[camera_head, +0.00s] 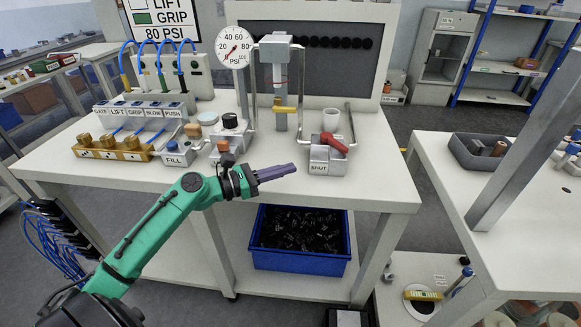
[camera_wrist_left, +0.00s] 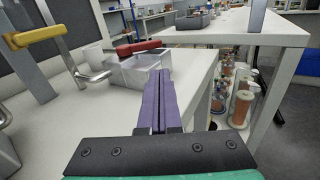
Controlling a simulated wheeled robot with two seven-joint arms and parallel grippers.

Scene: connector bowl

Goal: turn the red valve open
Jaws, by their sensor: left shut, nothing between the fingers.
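The red valve (camera_head: 334,143) is a lever handle on top of a grey block (camera_head: 326,160) with a label reading SHUT. It stands near the right front of the white table. My left gripper (camera_head: 294,168), with purple fingers, is shut and empty, in front of and left of the block, apart from the handle. In the left wrist view the red handle (camera_wrist_left: 139,47) lies across the block ahead of the closed fingers (camera_wrist_left: 160,78). The right gripper is not in view.
A pressure gauge (camera_head: 234,47) and a press-like post with a yellow bar (camera_head: 284,109) stand behind. Labelled valves (camera_head: 146,111) and a FILL block (camera_head: 174,153) are at the left. A blue bin (camera_head: 301,262) sits below. The table right of the valve is clear.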

